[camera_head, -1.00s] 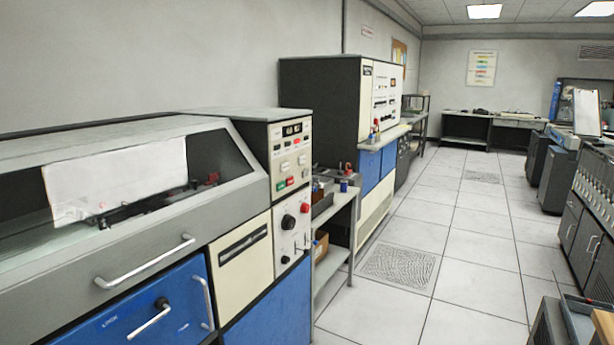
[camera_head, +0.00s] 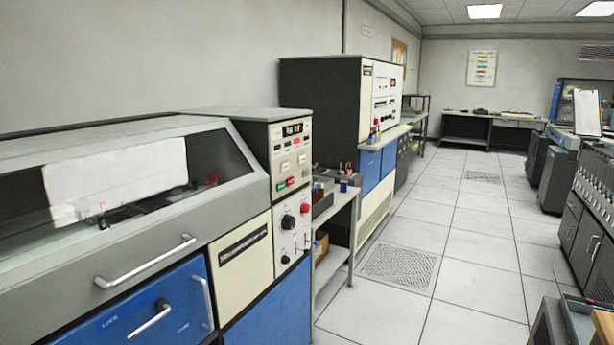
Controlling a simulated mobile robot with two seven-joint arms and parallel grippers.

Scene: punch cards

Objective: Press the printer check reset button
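The printer (camera_head: 120,235) stands at the left, grey and blue, with a clear window over white paper (camera_head: 115,177). Its control column has an upper cream panel (camera_head: 291,155) with a dark display (camera_head: 292,129) and small buttons. A green button (camera_head: 290,181) and a red button (camera_head: 281,186) sit low on that panel. A lower panel carries a black knob (camera_head: 288,221) and a round red button (camera_head: 305,208). The labels are too small to read, so I cannot tell which is the check reset button. Neither gripper is in view.
A small grey cart (camera_head: 340,225) with several items stands right of the printer. A tall cabinet (camera_head: 345,105) stands behind it. The tiled floor (camera_head: 450,250) in the middle is clear. Grey machines (camera_head: 590,190) line the right side.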

